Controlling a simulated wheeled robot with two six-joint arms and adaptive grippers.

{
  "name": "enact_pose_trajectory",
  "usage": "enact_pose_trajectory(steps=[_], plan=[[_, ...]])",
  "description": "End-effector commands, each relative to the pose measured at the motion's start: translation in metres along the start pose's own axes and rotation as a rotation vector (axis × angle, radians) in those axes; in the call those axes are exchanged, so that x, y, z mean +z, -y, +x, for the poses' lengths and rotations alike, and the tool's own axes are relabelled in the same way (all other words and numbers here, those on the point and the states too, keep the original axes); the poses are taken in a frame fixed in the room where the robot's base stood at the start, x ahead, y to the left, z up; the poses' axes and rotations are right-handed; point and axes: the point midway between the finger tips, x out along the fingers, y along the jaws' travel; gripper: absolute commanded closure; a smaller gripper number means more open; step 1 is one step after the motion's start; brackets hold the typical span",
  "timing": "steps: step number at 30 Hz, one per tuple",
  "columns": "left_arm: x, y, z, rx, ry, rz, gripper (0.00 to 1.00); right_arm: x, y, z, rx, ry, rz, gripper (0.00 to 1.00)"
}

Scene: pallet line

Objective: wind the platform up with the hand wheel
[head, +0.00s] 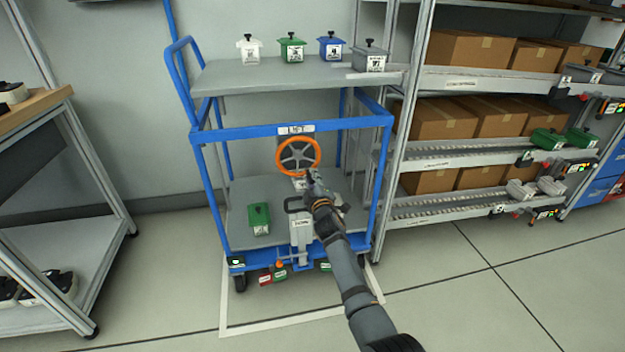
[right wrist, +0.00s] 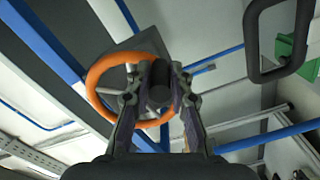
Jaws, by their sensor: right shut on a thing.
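The orange hand wheel (head: 298,156) stands upright on the front of a blue-framed cart, below a small label plate (head: 295,129). My right gripper (head: 312,181) is at the lower right of the wheel. In the right wrist view the fingers (right wrist: 158,88) are shut on the wheel's dark handle knob (right wrist: 158,97), with the orange rim (right wrist: 97,75) behind it. The grey upper platform (head: 235,78) is level above the blue frame and carries white, green, blue and grey lidded boxes. My left gripper is not in view.
A green box (head: 259,219) stands on the cart's lower deck (head: 235,195). A black loop handle (right wrist: 280,40) is near the gripper in the right wrist view. A rack (head: 465,150) with cartons stands close on the right. A workbench (head: 40,110) is on the left. Floor between is clear.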

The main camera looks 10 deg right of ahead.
Motion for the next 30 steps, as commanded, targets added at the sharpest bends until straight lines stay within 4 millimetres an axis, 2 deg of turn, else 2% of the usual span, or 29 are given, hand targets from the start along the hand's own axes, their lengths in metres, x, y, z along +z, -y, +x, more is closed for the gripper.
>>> enact_pose_trajectory(steps=[3,4,9,17,22,27,30], plan=[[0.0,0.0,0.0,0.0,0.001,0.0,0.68,-0.002,0.003,0.0,-0.003,-0.003,0.004,1.0],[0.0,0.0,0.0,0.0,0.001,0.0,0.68,-0.002,0.003,0.0,-0.003,-0.003,0.004,0.77],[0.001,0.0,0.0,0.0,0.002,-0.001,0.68,-0.001,0.002,0.0,-0.002,-0.002,0.002,0.57],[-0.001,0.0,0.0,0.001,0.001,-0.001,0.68,-0.001,0.001,0.0,0.0,-0.001,0.0,0.57],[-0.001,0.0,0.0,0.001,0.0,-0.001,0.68,-0.004,-0.007,0.0,0.004,0.001,0.002,0.57],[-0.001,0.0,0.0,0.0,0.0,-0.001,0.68,-0.013,-0.023,0.0,0.002,-0.002,0.003,0.57],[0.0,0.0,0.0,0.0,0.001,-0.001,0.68,-0.026,-0.048,0.0,0.007,-0.006,0.004,0.57]])
